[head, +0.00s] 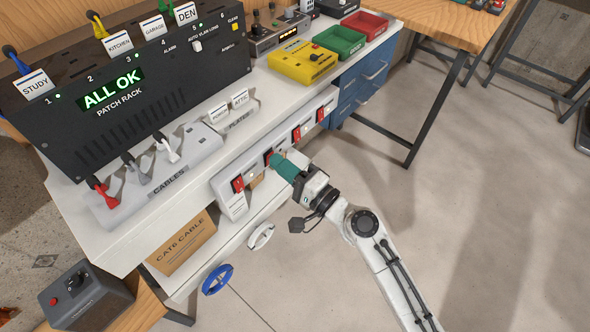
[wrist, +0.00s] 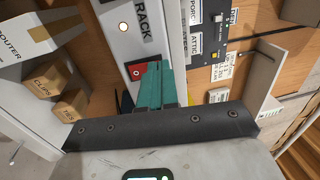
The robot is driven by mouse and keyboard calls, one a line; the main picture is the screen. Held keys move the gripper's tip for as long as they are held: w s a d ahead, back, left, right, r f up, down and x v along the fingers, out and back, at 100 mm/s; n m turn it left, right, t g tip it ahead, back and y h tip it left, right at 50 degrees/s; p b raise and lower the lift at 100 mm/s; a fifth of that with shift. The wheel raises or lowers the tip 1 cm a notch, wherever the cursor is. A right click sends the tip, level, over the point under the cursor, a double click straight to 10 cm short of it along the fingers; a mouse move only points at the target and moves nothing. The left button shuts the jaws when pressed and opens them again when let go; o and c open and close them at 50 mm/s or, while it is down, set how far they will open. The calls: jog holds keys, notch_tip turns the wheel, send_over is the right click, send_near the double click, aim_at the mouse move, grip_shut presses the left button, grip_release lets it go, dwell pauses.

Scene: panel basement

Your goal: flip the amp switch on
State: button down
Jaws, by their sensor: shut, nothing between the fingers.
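A pale switch strip (head: 226,194) with several red rocker switches runs along the bench's front edge in the head view. My gripper (head: 275,160) is at the second switch from the left, its green fingers together and empty. In the wrist view the fingertips (wrist: 151,70) are beside a red rocker (wrist: 136,68), partly covering its panel; I cannot tell whether they touch it. A label reading RACK (wrist: 143,20) and a pale round lamp (wrist: 124,27) are above that rocker. I cannot read an amp label on the strip, and the rocker's position is unclear.
The black patch rack (head: 120,85) shows ALL OK on the bench. Yellow (head: 303,63), green (head: 338,42) and red (head: 366,24) boxes stand at the back.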

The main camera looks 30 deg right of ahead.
jog(key=shift+w, duration=0.25)
jog(key=shift+a+r, duration=0.1)
jog(key=shift+w+r+p, duration=0.15)
jog(key=shift+r+p, duration=0.2)
jog(key=shift+p, duration=0.8)
jog(key=shift+f, duration=0.35)
